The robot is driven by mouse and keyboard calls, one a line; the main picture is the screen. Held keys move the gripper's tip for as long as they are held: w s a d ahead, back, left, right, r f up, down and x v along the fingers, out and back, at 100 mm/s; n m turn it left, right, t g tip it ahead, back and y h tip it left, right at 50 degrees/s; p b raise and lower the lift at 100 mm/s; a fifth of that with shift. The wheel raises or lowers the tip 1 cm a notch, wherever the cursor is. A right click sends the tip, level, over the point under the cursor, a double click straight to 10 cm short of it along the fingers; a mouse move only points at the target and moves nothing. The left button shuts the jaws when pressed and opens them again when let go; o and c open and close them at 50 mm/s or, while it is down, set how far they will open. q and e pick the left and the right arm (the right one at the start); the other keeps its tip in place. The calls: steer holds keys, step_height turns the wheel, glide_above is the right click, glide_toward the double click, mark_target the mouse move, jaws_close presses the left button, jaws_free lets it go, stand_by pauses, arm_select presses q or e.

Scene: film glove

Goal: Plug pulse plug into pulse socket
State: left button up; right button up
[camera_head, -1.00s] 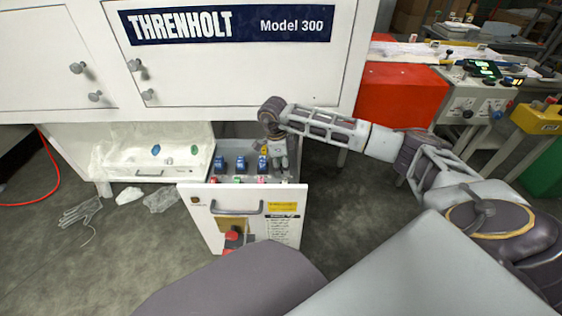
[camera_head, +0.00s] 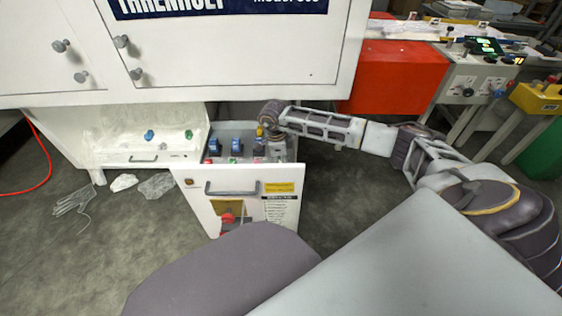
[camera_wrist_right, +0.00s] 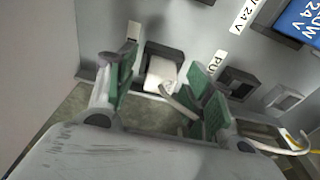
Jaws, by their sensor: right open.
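The white pulse plug (camera_wrist_right: 162,74), with a pale cable, sits at a dark square socket (camera_wrist_right: 151,55) in the grey panel, in the right wrist view. It appears to be inside the socket frame; how deep, I cannot tell. A label reading "PU" (camera_wrist_right: 217,64), partly hidden by a finger, is beside it. My right gripper (camera_wrist_right: 160,88) is open, its green-padded fingers on either side of the plug with gaps. In the head view my right gripper (camera_head: 275,143) is over the open drawer, and the plug cannot be made out. My left gripper is not in view.
The open drawer (camera_head: 236,205) holds blue switches (camera_head: 236,147) close to my right gripper. The white cabinet (camera_head: 230,60) overhangs it. Another dark socket (camera_wrist_right: 240,84) is right of the plug. Film and a glove (camera_head: 75,200) lie on the floor at left.

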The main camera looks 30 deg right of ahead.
jaws_close()
stand_by(0.6)
steer(key=shift+r+p, duration=1.5)
steer(key=shift+r, duration=0.3)
steer(key=shift+r, duration=0.25)
steer(key=shift+r+p, duration=0.15)
steer(key=shift+p, duration=0.15)
stand_by(0.3)
steer(key=shift+r+p, duration=1.35)
steer(key=shift+r, duration=0.5)
steer(key=shift+w, duration=0.1)
